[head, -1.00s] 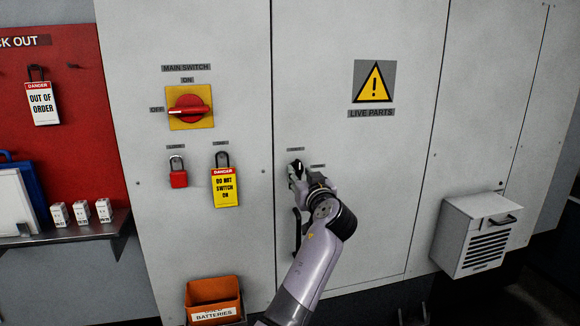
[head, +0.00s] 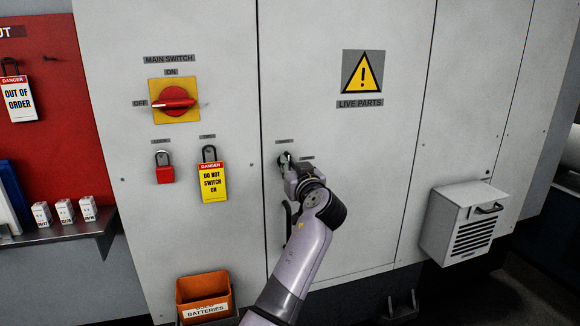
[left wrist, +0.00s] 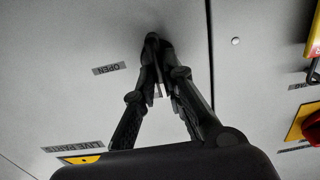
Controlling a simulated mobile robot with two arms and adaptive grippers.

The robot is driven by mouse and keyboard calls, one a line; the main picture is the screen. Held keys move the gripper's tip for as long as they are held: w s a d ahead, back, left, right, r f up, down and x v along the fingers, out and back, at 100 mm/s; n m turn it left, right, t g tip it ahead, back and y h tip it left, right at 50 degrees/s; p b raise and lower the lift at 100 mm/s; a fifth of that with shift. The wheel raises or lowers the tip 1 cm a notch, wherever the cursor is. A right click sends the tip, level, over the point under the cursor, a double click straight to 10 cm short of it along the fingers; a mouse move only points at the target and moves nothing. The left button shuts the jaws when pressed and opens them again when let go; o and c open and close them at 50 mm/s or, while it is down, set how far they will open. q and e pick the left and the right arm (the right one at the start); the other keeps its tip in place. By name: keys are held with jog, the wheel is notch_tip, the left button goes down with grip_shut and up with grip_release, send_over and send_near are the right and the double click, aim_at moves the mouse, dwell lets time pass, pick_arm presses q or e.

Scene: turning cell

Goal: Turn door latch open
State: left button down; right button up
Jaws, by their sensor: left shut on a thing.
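The door latch (head: 284,156) is a small dark part on the grey cabinet door (head: 350,200), just right of the door seam and mostly hidden by my left gripper (head: 287,164). In the left wrist view, the latch (left wrist: 152,42) stands out from the door at the tips of the two dark fingers. My left gripper (left wrist: 163,86) is shut on it. An OPEN label (left wrist: 110,68), upside down there, sits beside the latch. The latch's exact angle is hard to tell. My right gripper is not in view.
A black door handle (head: 288,222) is below the latch, partly behind my arm. Left of the seam are the red main switch (head: 174,101), a red padlock (head: 164,168) and a yellow tag (head: 212,181). A vent box (head: 463,228) juts out right.

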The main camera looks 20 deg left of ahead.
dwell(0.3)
pick_arm(q)
jog(key=shift+m, duration=0.3)
jog(key=shift+w+d+f+m+p, duration=0.1)
jog(key=shift+m+p, duration=0.85)
jog(key=shift+m, duration=1.95)
jog(key=shift+w+d+f+m+p, duration=0.15)
jog(key=shift+m+p, duration=0.85)
jog(key=shift+m, duration=1.9)
jog(key=shift+s+d+r+m+p, duration=0.1)
jog(key=shift+m+p, duration=0.85)
jog(key=shift+m, duration=1.95)
jog(key=shift+f, duration=0.1)
jog(key=c, duration=1.7)
grip_release()
jog(key=shift+w, duration=0.1)
jog(key=shift+o, duration=0.2)
